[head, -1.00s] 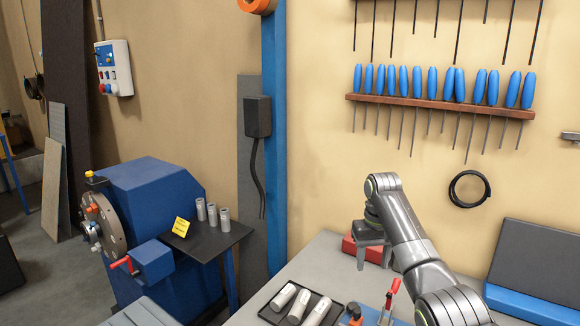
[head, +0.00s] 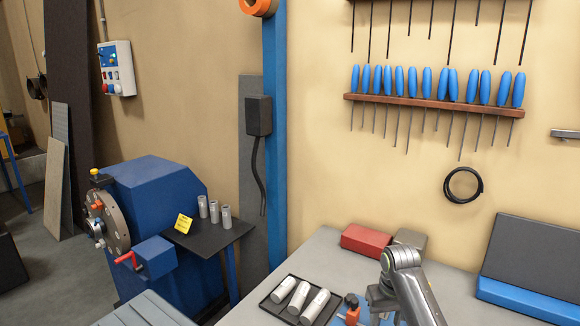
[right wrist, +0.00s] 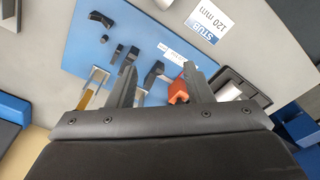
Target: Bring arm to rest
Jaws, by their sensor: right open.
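My right arm (head: 408,290) enters the head view from the bottom right and bends low over the grey workbench (head: 255,312). Its gripper is mostly hidden behind the arm there. In the right wrist view my right gripper (right wrist: 158,82) is open, its two dark fingers apart with nothing held between them. Beyond the fingers lie a blue board (right wrist: 95,55) and an orange-red clamp-like part (right wrist: 178,90). My left gripper is not in view.
A black tray (head: 268,304) with three metal cylinders sits left of my arm. A red box (head: 366,241) and a grey box (head: 410,239) stand behind it. A blue-grey case (head: 530,262) is at right. A blue machine (head: 155,190) stands left, with open floor beyond.

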